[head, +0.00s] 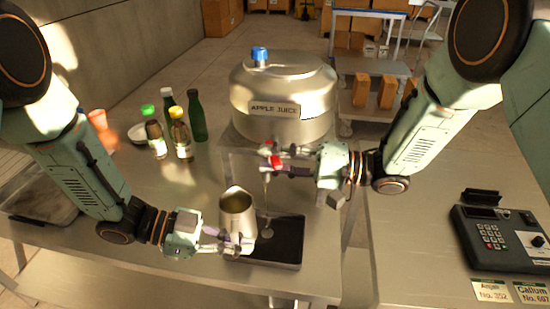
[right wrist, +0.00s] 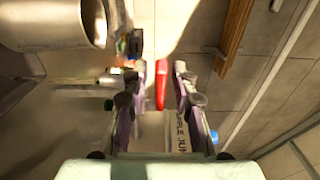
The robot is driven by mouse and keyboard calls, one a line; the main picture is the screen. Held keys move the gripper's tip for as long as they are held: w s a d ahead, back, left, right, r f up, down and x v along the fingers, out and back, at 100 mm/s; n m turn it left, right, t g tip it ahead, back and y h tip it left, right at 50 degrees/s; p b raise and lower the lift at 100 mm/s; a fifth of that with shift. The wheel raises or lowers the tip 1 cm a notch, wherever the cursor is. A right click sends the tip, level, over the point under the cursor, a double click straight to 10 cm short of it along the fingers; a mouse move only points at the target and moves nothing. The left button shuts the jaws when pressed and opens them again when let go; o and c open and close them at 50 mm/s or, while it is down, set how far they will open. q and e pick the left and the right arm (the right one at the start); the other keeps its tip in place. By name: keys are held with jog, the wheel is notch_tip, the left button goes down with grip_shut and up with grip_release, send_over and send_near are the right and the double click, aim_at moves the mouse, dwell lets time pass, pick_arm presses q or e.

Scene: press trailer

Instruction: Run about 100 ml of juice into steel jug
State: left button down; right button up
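The steel jug (head: 235,207) stands upright at the left end of the black tray (head: 287,243), its mouth open upward. My left gripper (head: 238,246) is shut on the jug's lower near side; its exact grip is partly hidden. The steel juice keg (head: 285,88), labelled APPLE JUICE, stands behind. Its tap has a red lever (head: 276,161) and a thin spout pointing down, right of the jug's mouth. My right gripper (head: 283,166) is at the tap from the right. In the right wrist view the red lever (right wrist: 161,84) is between its open fingers, with gaps beside it.
Several bottles, including a dark green one (head: 197,116), stand at the left behind my left arm. A cart (head: 375,85) with boxes stands behind. The right counter's middle is clear.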

jog(key=shift+s, duration=0.1)
grip_shut()
jog(key=shift+d+r+n+g, duration=0.15)
jog(key=shift+n+g, duration=0.15)
jog(key=shift+g, duration=0.2)
dwell(0.7)
jog(key=shift+w+d+n+g+h, duration=0.25)
jog(key=shift+d+n+g, duration=0.25)
jog(key=shift+n+g, duration=0.95)
jog(key=shift+w+d+n+g+h, duration=0.15)
jog(key=shift+w+d+n+g, duration=0.5)
jog(key=shift+g, duration=1.3)
jog(key=shift+w+d+n+g+h, duration=0.1)
jog(key=shift+d+n+g+h, duration=0.15)
jog(key=shift+n+g, duration=1.25)
jog(key=shift+d+g, duration=0.1)
jog(key=shift+g, duration=0.3)
jog(key=shift+o, duration=1)
grip_release()
